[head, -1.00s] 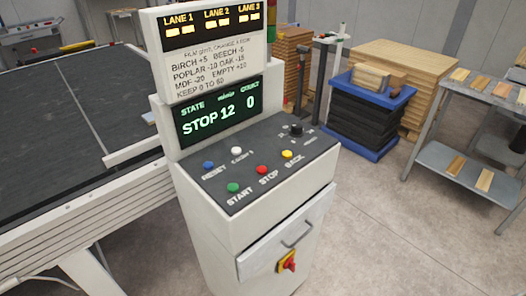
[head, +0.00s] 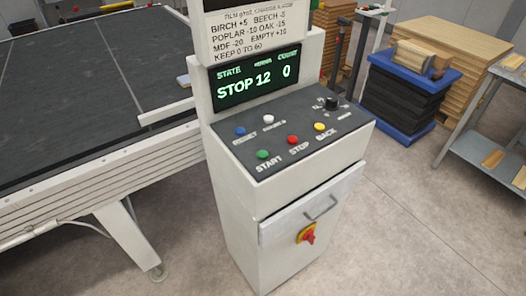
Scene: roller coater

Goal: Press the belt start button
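The green START button (head: 263,154) sits at the front left of the dark sloped panel on the white control console (head: 235,190). The red STOP button (head: 292,139) and yellow BACK button (head: 319,126) are to its right. A blue RESET button (head: 240,131) and a white button (head: 268,118) are behind it. A black knob (head: 332,102) is at the panel's right. The green-lit display (head: 250,82) reads STOP, 12 and 0. Neither of my grippers shows in the head view.
The dark conveyor belt (head: 90,85) lies left of the console. A red and yellow switch (head: 306,234) is on its front. The floor in front and right is clear.

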